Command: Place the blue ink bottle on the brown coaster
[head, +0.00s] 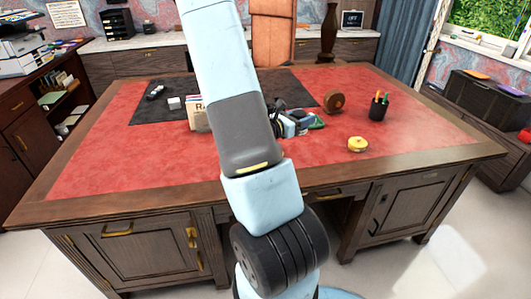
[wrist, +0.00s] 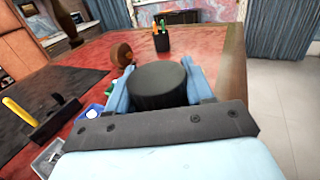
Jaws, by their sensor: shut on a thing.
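In the wrist view my gripper (wrist: 158,66) has its two light-blue fingers on either side of a dark, round-topped cylinder (wrist: 158,86). The cylinder fits the lid of the ink bottle, but no blue of its body shows. In the head view my arm hides most of the gripper and what it holds. A brown round thing (head: 334,102) stands on the red desk top behind and right of my gripper; it also shows in the wrist view (wrist: 121,55). I cannot tell whether it is the coaster, and no other brown coaster can be made out.
A black pen cup (head: 378,108) and a yellow round thing (head: 357,143) stand on the right of the desk (head: 110,148). Books (head: 197,114) and small items crowd the middle, left of the gripper. A black mat (head: 152,110) lies behind.

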